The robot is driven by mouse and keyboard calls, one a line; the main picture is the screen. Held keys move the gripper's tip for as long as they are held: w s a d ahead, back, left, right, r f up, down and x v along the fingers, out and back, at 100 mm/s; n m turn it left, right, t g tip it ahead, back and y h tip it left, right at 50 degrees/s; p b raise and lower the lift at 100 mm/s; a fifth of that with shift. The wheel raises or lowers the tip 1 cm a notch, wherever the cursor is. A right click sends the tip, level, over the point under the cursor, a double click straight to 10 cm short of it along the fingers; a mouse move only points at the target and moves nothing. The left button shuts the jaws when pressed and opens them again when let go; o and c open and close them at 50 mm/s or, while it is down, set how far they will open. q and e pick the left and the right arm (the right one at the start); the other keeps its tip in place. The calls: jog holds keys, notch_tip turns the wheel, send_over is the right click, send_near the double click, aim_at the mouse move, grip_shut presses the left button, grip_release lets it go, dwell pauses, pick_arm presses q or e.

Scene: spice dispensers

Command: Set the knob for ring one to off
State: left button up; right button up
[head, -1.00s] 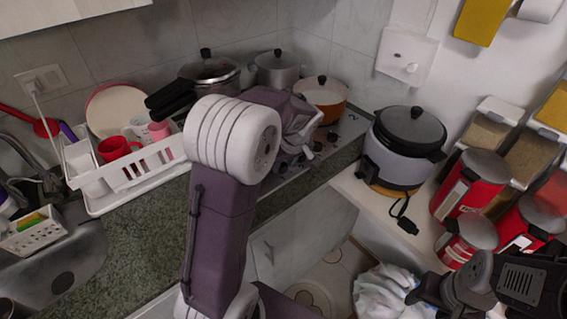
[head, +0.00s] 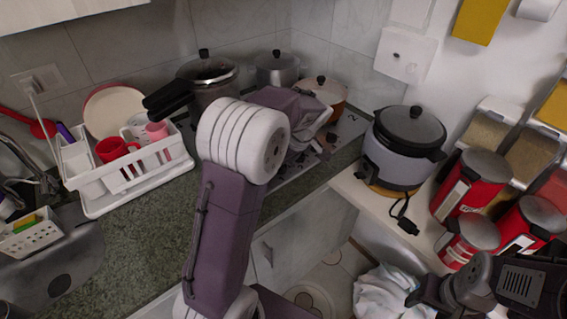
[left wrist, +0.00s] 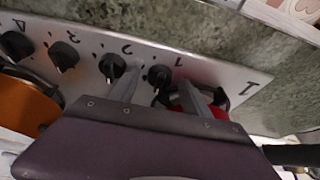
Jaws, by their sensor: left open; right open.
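In the left wrist view a silver hob panel (left wrist: 222,77) carries a row of dark knobs marked by numbers. The knob for ring one (left wrist: 157,73) is beside the small figure 1. My left gripper (left wrist: 159,79) is open, its two grey fingers on either side of that knob in the picture. I cannot tell whether they touch it, or which way the knob is turned. The knob for ring two (left wrist: 113,65) is just left of the fingers. In the head view my left arm hides much of the hob. My right gripper (head: 428,291) is open and empty at lower right.
Pots stand on the hob, among them an orange pot (head: 325,93) and a pressure cooker (head: 212,78). A rice cooker (head: 405,145) stands on the shelf to the right. A white dish rack (head: 125,165) is on the left counter.

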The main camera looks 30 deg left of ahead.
pick_arm(q)
jog(key=p+v, duration=0.1)
jog(key=v, duration=0.8)
jog(key=s+d+f+m+h+p, duration=0.2)
jog(key=s+f+m, duration=0.3)
jog(key=s, duration=0.3)
jog(key=s+d+f+m+h+p, duration=0.2)
jog(key=s+d+f+m, duration=0.3)
jog(key=s+m, duration=0.3)
jog(key=shift+s+f+g+p, duration=0.25)
jog(key=shift+g+p, duration=0.05)
jog(key=shift+p, duration=0.25)
